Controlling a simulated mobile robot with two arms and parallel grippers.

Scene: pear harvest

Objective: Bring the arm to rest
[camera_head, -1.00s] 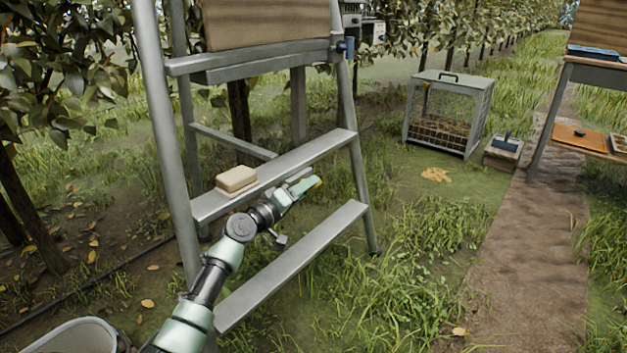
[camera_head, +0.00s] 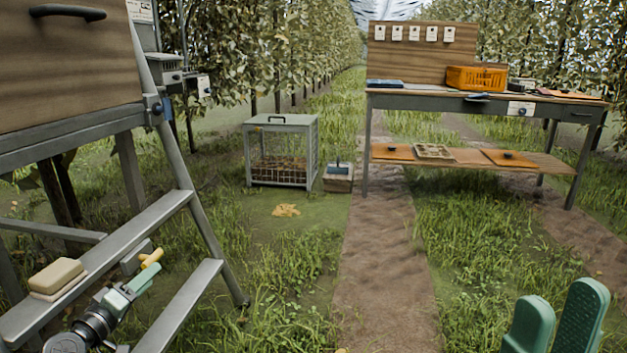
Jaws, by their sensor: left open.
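My left arm comes in at the lower left. Its left gripper (camera_head: 132,289) is open, mint green and grey, in front of a step (camera_head: 160,213) of the metal ladder. A small grey piece with a yellow stub (camera_head: 149,259) shows just beyond its fingers; I cannot tell whether they touch. A pale tan block (camera_head: 58,276) lies on the same step, left of the gripper. Two upright dark green rounded pieces at the bottom right look like the fingers of my right gripper (camera_head: 556,316); its lower part is cut off, and its jaw state is unclear.
A wire cage (camera_head: 282,150) and a small box (camera_head: 338,180) stand on the grass. A workbench (camera_head: 480,101) holds an orange crate (camera_head: 475,78). The dirt path (camera_head: 385,270) is clear.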

